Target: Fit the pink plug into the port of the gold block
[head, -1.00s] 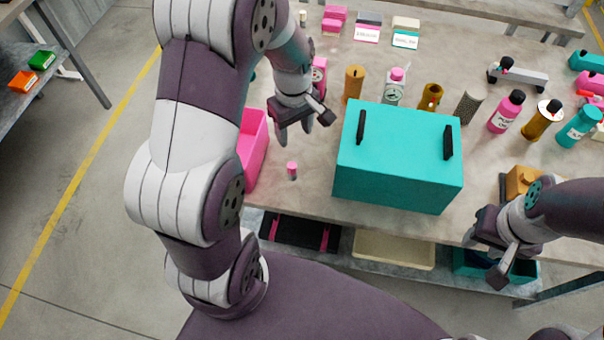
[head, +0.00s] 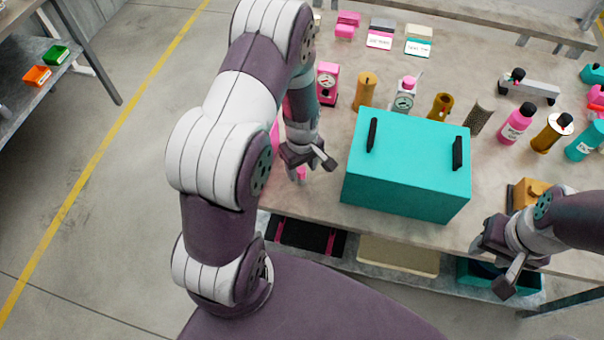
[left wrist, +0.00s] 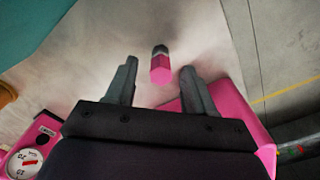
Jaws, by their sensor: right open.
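The pink plug (head: 301,173) stands on the table just left of the teal box, partly hidden by my left gripper (head: 303,168) in the head view. In the left wrist view the plug (left wrist: 160,65) shows a pink body and a dark and grey end, ahead of and between the two open fingers (left wrist: 157,85). The fingers do not touch it. The gold block (head: 529,192) is at the right front of the table, partly hidden by my right arm. Its port is not visible. My right gripper (head: 500,262) is open and empty in front of the table edge.
The large teal box (head: 407,165) with two black handles stands between plug and gold block. A pink bin (left wrist: 240,120) is beside the left gripper. Bottles and cylinders, including a pink bottle (head: 516,124), stand behind. Bins sit on the shelf below.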

